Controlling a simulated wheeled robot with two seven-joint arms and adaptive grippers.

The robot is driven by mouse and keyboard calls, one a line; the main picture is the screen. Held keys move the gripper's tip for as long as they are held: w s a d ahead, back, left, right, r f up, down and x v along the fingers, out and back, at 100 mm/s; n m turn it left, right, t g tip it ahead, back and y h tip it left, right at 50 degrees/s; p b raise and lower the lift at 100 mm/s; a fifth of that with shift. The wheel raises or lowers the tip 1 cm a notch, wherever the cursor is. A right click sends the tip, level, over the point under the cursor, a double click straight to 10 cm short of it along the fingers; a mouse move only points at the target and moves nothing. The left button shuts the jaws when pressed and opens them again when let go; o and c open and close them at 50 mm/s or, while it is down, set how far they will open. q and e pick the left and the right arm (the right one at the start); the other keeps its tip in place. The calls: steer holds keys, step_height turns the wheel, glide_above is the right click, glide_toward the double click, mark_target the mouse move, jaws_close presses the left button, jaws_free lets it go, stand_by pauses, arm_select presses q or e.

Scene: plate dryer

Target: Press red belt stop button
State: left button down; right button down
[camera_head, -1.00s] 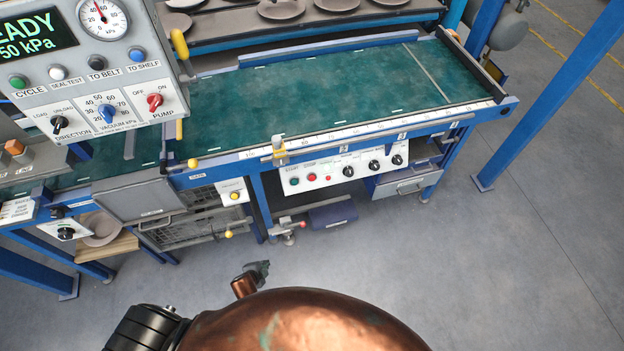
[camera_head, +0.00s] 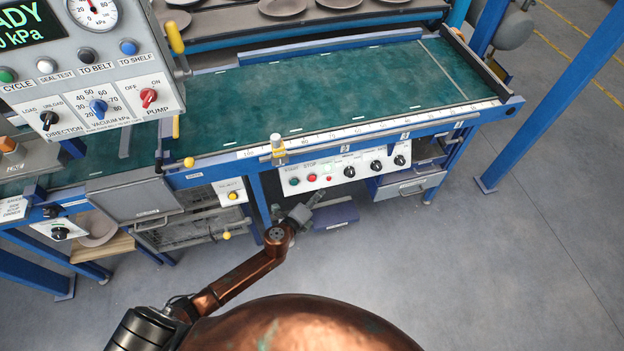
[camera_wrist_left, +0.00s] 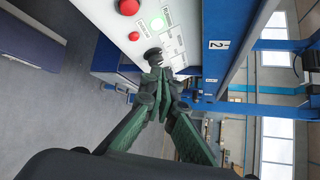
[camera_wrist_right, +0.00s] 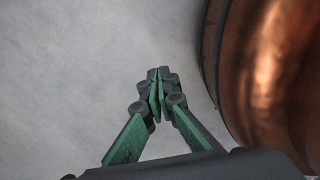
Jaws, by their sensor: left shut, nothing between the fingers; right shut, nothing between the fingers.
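The red stop button (camera_head: 312,178) sits on the white control panel (camera_head: 362,169) at the belt's front edge, beside the green start button (camera_head: 294,181). In the left wrist view a large red button (camera_wrist_left: 129,6) shows at the top edge, with a smaller red button or lamp (camera_wrist_left: 134,36) near it. My left gripper (camera_head: 317,196) is shut and empty, just below and in front of the panel in the head view. In its wrist view its fingertips (camera_wrist_left: 158,70) appear near a black knob (camera_wrist_left: 153,55); contact cannot be told. My right gripper (camera_wrist_right: 158,74) is shut and empty over bare floor.
The green belt (camera_head: 330,95) lies behind the panel, with a blue frame (camera_head: 462,160) below. A grey console (camera_head: 95,60) stands at the left. The floor (camera_head: 480,270) in front is clear.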

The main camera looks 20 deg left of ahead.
mark_target(312, 178)
arm_select(q)
steer(key=shift+a+f, duration=0.1)
